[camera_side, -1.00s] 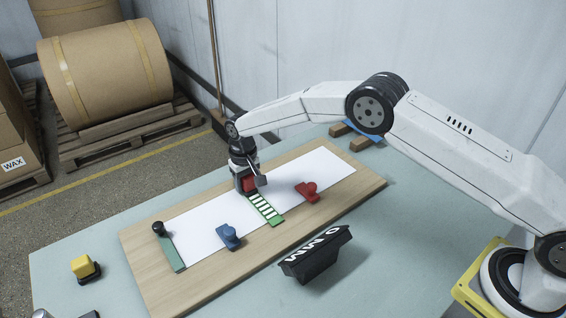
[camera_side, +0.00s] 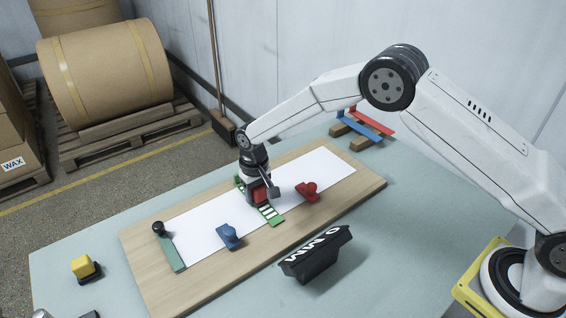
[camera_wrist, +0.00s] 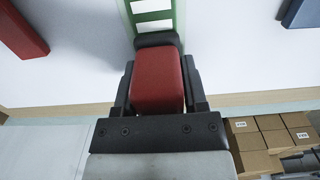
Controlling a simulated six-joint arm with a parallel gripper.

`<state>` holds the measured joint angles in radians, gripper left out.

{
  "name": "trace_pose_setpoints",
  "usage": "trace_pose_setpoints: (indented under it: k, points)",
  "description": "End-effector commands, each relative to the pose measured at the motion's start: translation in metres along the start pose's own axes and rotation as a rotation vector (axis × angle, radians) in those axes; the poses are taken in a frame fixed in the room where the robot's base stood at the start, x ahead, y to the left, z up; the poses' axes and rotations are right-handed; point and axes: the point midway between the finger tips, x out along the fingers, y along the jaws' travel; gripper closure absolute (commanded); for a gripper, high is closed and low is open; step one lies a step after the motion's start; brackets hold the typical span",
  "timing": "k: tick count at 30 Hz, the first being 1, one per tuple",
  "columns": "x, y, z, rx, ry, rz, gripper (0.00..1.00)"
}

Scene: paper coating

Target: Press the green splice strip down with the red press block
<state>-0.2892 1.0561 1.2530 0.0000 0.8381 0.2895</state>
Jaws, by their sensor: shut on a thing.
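My gripper (camera_side: 260,198) is shut on the red press block (camera_wrist: 157,84), which has a dark pad at its end. The block also shows small in the side view (camera_side: 259,193). The green splice strip (camera_side: 270,214) has white windows and lies across the white paper (camera_side: 325,170). The block is over the middle of the strip and hides that part; the strip's ends show on both sides. In the wrist view the strip (camera_wrist: 152,16) runs on beyond the dark pad. I cannot tell whether the pad touches it.
A red knobbed piece (camera_side: 308,192) and a blue knobbed piece (camera_side: 229,237) sit on the paper beside the strip. A green bar with a black knob (camera_side: 171,252) lies at the left. A black lettered block (camera_side: 316,257) stands in front of the wooden board (camera_side: 215,279).

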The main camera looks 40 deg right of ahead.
Motion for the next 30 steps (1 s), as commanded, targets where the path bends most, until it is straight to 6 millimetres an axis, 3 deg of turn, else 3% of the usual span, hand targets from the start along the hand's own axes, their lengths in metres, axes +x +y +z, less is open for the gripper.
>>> trace_pose_setpoints:
  k: [1,2,30]
  points:
    - [-0.016,0.0,-0.002,0.0,0.009,-0.003,0.92]
    - [-0.019,0.0,-0.002,0.0,0.007,-0.002,0.92]
    - [-0.073,0.0,-0.002,0.0,0.007,-0.002,0.92]
